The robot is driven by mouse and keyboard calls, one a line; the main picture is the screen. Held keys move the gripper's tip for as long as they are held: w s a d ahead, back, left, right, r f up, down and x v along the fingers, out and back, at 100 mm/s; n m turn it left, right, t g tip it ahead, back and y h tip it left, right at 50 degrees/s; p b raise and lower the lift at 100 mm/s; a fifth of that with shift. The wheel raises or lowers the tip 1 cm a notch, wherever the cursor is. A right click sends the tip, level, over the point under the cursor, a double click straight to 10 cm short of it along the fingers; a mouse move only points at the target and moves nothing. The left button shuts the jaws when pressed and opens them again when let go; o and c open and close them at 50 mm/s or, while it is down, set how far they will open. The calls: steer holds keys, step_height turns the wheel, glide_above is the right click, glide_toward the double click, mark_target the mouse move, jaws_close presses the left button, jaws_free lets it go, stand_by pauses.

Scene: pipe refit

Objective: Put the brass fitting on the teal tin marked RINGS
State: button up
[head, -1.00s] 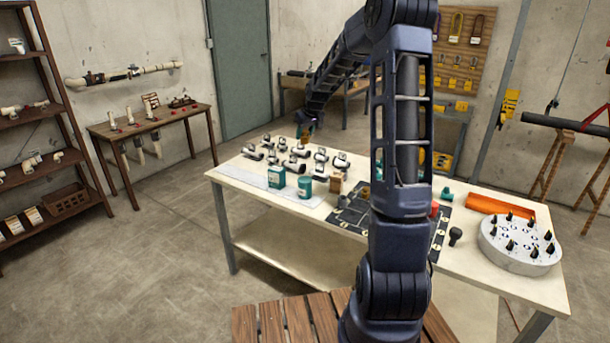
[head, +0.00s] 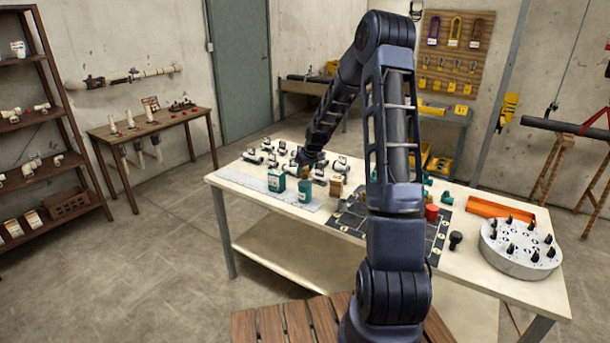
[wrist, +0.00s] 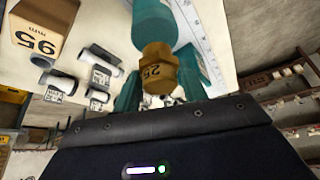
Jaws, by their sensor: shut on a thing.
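The brass fitting (wrist: 159,70), a stubby brown-gold piece marked 25, is between the teal fingers of my gripper (wrist: 160,84) in the wrist view. My gripper is shut on it. A round teal tin (wrist: 153,22) lies directly beyond the fitting there. In the head view the fitting (head: 306,172) is upright over the right-hand teal tin (head: 305,191). I cannot tell whether it touches the tin's top. A second, boxier teal tin (head: 276,181) stands just left. Both have pale labels too small to read. My wrist partly hides the fingers in the head view.
A wooden block (head: 336,187), also in the wrist view (wrist: 45,28), stands right of the tins. Several grey-and-white pipe fittings (head: 270,160) lie behind them. A black mat (head: 345,221), orange tray (head: 497,209) and round grey stand (head: 520,250) lie right. The table's front-left edge is clear.

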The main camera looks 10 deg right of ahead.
steer(key=shift+f, duration=1.05)
steer(key=shift+f, duration=0.1)
steer(key=o, duration=1)
steer(key=v, duration=1.2)
steer(key=s+r+m+h, duration=0.1)
steer(key=s+r, duration=0.6)
steer(key=s, duration=0.3)
steer(key=s+r+m+h, duration=0.1)
steer(key=s+r, duration=0.7)
steer(key=s, duration=1)
steer(key=s+r+m, duration=0.1)
steer(key=s, duration=0.6)
steer(key=s+d+r+m, duration=0.1)
steer(key=s, duration=0.7)
steer(key=shift+d, duration=0.1)
